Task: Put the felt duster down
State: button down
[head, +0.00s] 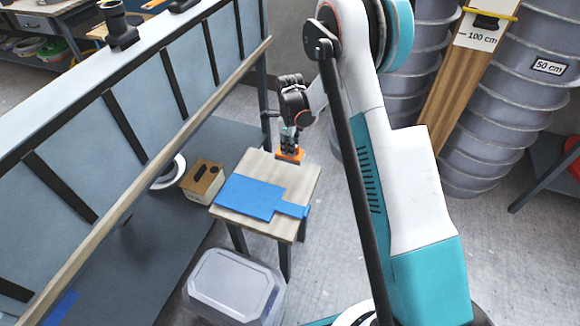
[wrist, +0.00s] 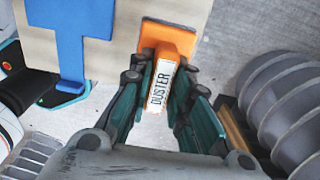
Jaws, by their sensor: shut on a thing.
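The felt duster (head: 290,154) is an orange block with a white label reading "DUSTER"; it also shows in the wrist view (wrist: 167,50). My gripper (head: 291,145) is shut on it, with a finger on each side of the duster in the wrist view (wrist: 158,90). The duster is at the far edge of a small wooden table (head: 252,165). I cannot tell whether it touches the tabletop.
A flat blue piece (head: 250,197) with a tab lies across the table's nearer part. A cardboard box (head: 202,181) stands left of the table, and a lidded clear bin (head: 235,285) in front. Stacked grey buckets (head: 495,120) stand at the right.

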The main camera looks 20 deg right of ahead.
notch_tip(320, 180, down, 8)
jog(key=b, duration=0.2)
jog(key=shift+f+b, duration=0.25)
jog(key=shift+b, duration=0.05)
jog(key=shift+f, duration=0.15)
jog(key=c, duration=1.5)
grip_release()
